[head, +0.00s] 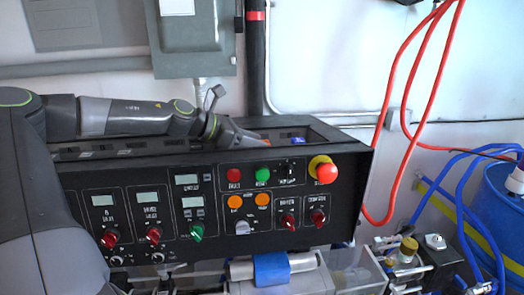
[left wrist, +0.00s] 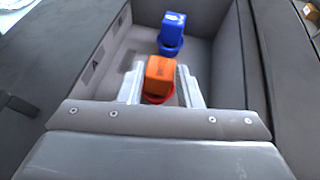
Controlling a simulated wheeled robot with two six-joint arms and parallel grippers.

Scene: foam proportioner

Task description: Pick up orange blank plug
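The orange blank plug (left wrist: 160,70) is a block with a red round base, standing in a grey recessed tray (left wrist: 205,22). My left gripper (left wrist: 161,82) is open, its two pale fingers on either side of the plug with narrow gaps. The fingers partly hide the plug's base. In the head view my left gripper (head: 250,138) reaches into the long tray on top of the black control panel (head: 130,205), and its fingertips are hard to make out. My right gripper is in neither view.
A blue plug (left wrist: 173,30) with a round base stands just beyond the orange one in the tray. The tray's walls rise close on both sides. A grey electrical box (head: 195,45) is on the wall behind the panel. Red hoses (head: 398,140) hang at the right.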

